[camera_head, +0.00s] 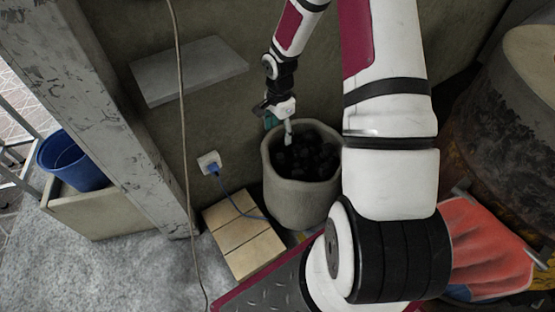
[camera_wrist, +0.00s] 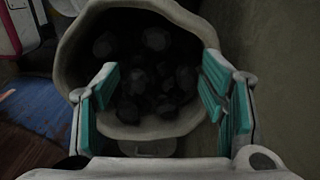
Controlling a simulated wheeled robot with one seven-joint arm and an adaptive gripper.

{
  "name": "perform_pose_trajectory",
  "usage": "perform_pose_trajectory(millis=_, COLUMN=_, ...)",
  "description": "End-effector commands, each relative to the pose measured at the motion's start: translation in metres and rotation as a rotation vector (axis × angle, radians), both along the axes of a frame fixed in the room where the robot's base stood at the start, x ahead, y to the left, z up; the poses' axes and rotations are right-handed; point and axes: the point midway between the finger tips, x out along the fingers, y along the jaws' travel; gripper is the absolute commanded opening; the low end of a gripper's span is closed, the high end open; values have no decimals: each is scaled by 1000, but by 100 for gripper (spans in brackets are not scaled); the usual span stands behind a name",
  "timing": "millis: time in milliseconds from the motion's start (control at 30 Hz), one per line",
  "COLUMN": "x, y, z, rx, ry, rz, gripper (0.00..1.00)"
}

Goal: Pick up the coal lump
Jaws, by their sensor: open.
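Several dark coal lumps (camera_head: 306,158) lie in a pale, round bin (camera_head: 301,205) by the wall. The wrist view shows the coal lumps (camera_wrist: 150,75) inside the rim of the bin (camera_wrist: 72,50). Which single lump is meant, I cannot tell. My gripper (camera_head: 281,122) is above the back left part of the bin rim. In the wrist view my gripper (camera_wrist: 160,95) has its two teal-padded fingers spread wide, with nothing held between them. The coal appears beyond the fingertips, apart from them. The bin's right side is partly hidden by my arm in the head view.
A wall socket (camera_head: 209,162) with a blue plug and cable is left of the bin. Tan blocks (camera_head: 243,233) lie on the floor beside it. A grey shelf (camera_head: 188,71) juts from the wall, and a cord (camera_head: 183,130) hangs down. A large barrel (camera_head: 515,110) stands at right.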

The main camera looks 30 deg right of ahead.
Motion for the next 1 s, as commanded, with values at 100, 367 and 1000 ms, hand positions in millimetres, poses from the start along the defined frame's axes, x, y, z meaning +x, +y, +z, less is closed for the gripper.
perform_pose_trajectory(millis=100, x=-1, y=1, z=-22, rx=3, ry=4, rz=-1, gripper=65)
perform_pose_trajectory(millis=367, x=-1, y=1, z=-68, rx=2, ry=2, rz=0, gripper=65)
perform_pose_trajectory(millis=1000, x=-6, y=-2, z=-131, rx=2, ry=2, rz=1, gripper=65)
